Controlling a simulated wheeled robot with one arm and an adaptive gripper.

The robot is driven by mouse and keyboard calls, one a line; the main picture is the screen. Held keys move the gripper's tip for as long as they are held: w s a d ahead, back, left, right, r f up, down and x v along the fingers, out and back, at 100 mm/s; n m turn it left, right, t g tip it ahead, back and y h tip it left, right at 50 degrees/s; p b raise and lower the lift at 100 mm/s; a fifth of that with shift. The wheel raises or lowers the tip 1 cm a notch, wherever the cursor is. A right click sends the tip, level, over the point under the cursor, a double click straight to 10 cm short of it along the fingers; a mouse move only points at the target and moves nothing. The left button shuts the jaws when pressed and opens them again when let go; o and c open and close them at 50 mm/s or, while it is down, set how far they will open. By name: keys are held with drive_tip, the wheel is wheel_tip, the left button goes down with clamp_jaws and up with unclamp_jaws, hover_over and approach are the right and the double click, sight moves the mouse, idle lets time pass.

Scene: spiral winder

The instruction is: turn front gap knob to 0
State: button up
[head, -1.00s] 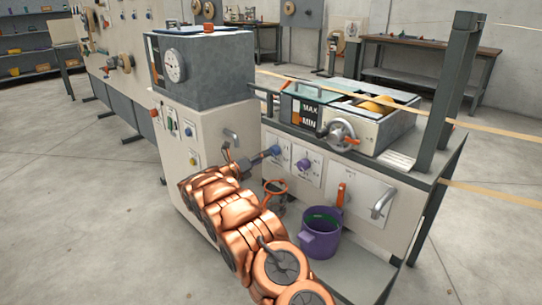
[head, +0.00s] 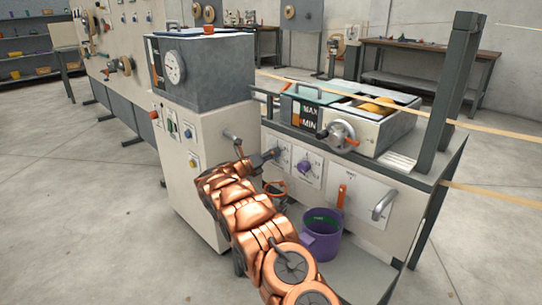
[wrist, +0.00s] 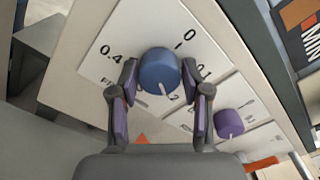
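The blue knob (wrist: 159,70) sits on a white plate (wrist: 112,54) with a printed scale; "0.4" and "0" are readable. Its white pointer mark faces the lower part of the picture, away from the 0 at the upper right. My gripper (wrist: 160,76) has one finger on each side of the knob, and the fingertips appear to touch its sides. In the head view my gripper (head: 268,158) is at the left plate on the machine front and hides most of the knob.
A purple knob (head: 304,166) is on the plate to the right, also in the wrist view (wrist: 229,123). Further right are an orange handle (head: 341,196) and a grey handle (head: 384,204). A purple bucket (head: 322,240) stands below. A handle (head: 232,136) juts from the cabinet at left.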

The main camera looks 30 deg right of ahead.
drive_tip(key=c, duration=0.7)
drive_tip(key=shift+o, duration=0.2)
drive_tip(key=shift+r+n+p, duration=0.1)
drive_tip(key=shift+n+p, duration=0.2)
drive_tip(key=shift+p, duration=0.1)
drive_tip(key=n+p, duration=1.3)
drive_tip(key=n, duration=1)
drive_tip(key=shift+n, duration=0.3)
